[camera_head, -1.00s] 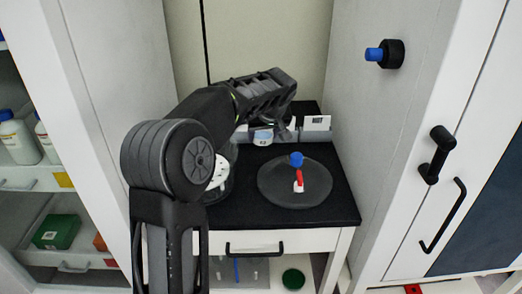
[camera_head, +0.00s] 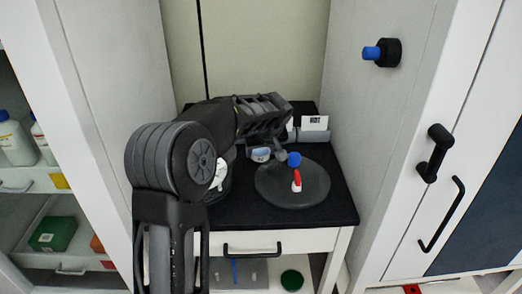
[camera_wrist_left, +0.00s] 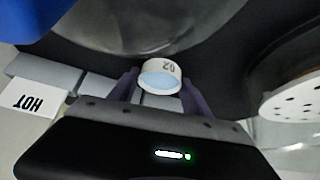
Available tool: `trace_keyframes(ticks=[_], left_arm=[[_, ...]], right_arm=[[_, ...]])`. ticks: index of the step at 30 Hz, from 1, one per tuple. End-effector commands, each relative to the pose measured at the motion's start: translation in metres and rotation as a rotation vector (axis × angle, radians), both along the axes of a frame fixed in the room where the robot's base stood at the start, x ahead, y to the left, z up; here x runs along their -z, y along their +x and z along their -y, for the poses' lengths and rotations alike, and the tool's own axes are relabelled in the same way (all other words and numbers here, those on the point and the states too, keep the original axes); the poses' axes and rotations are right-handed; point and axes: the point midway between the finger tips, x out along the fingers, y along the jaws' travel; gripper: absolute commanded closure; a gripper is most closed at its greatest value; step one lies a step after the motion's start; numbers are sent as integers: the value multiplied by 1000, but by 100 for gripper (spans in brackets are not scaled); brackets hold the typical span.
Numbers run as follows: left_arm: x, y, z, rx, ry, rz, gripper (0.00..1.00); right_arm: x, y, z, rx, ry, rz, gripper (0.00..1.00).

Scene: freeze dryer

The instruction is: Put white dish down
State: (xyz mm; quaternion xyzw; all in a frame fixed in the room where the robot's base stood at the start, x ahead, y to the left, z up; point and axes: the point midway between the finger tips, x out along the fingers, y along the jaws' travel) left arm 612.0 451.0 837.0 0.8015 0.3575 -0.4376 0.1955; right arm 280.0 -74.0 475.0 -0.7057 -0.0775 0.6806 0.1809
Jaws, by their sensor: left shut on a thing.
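A small white dish (camera_head: 261,154) with a pale blue inside is held by my left gripper (camera_head: 268,148), over the black worktop. In the left wrist view the dish (camera_wrist_left: 160,76) sits between the two fingers of the gripper (camera_wrist_left: 159,90), with the marking "02" on its wall. The gripper is shut on it. I cannot tell whether the dish touches anything below. My right gripper is not in view.
A round dark lid (camera_head: 285,194) with a blue knob and red piece lies on the worktop (camera_head: 338,208). A white perforated plate (camera_head: 218,175) is partly hidden behind my left arm; it also shows in the wrist view (camera_wrist_left: 297,104). A "HOT" sign (camera_head: 314,122) stands behind.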

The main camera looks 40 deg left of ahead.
Motion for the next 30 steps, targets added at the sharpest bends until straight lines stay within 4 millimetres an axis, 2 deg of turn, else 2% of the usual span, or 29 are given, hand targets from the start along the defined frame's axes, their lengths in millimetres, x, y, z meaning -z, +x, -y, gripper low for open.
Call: trace_keyframes(ticks=[5, 6, 14, 23, 26, 30], left_arm=[[4, 0, 0, 0, 0, 0, 83], [4, 0, 0, -1, 0, 0, 43], [3, 0, 0, 0, 0, 0, 22], [1, 0, 0, 0, 0, 0, 22], [-4, 0, 1, 1, 0, 1, 22], [-19, -7, 9, 2, 0, 3, 22]], right_arm=[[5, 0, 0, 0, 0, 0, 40], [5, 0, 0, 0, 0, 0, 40], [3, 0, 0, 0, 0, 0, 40], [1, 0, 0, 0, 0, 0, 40], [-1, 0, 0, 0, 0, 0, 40], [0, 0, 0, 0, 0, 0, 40]])
